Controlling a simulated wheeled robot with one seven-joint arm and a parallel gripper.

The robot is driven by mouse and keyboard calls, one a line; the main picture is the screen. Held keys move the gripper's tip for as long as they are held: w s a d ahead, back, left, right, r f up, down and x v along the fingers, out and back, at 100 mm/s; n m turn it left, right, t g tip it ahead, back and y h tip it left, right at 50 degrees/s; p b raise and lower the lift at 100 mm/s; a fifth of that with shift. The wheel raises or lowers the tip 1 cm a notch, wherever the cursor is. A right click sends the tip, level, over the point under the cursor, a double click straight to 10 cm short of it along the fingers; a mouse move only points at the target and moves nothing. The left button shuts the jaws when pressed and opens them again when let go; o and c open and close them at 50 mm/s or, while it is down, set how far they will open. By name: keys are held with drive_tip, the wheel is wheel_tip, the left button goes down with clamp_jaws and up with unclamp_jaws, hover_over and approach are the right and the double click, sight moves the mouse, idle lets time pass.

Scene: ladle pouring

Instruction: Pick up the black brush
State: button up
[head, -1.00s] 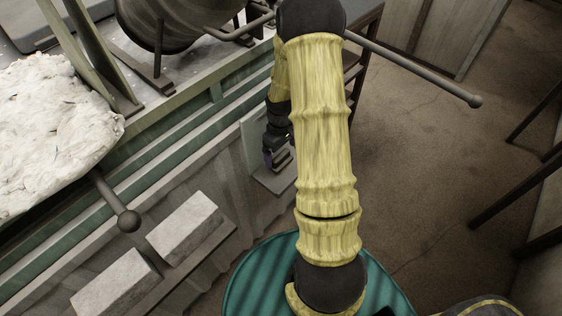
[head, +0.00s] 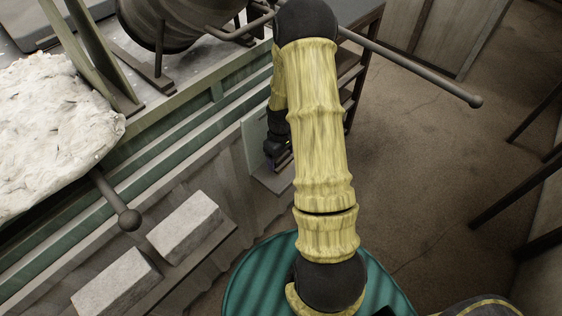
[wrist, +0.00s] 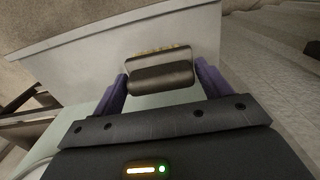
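The black brush (wrist: 162,78) shows in the wrist view as a dark rounded block with a yellowish strip along its far edge. It lies between the purple fingertips of my gripper (wrist: 163,84). The fingers are spread wide, one near each end of the brush, and I cannot tell whether they touch it. In the head view my gripper (head: 280,160) is low over a small grey shelf (head: 271,183) at the bench's end. The brush is hidden there behind the gripper and my yellow arm.
A pale upright panel (head: 253,140) stands close to the left of my gripper. Two grey bricks rest on a ledge (head: 190,260) at lower left. A long rod (head: 420,70) sticks out above at right.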

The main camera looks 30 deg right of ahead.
sight(283, 156)
drive_tip(key=shift+r, duration=0.1)
drive_tip(key=shift+c, duration=0.4)
drive_tip(key=shift+s+r, duration=0.1)
drive_tip(key=shift+r, duration=0.1)
drive_tip(key=r, duration=0.6)
drive_tip(key=shift+s+d+r, duration=0.15)
drive_tip(key=shift+s+r, duration=0.05)
drive_tip(key=shift+r, duration=0.15)
drive_tip(key=s+d+b, duration=0.1)
drive_tip(key=s+d, duration=0.2)
drive_tip(key=s, duration=0.6)
drive_tip(key=s+d, duration=0.3)
drive_tip(key=s, duration=0.6)
drive_tip(key=shift+d+f+b, duration=0.15)
drive_tip(key=shift+d+b, duration=0.1)
drive_tip(key=shift+b, duration=0.1)
drive_tip(key=shift+s, duration=0.1)
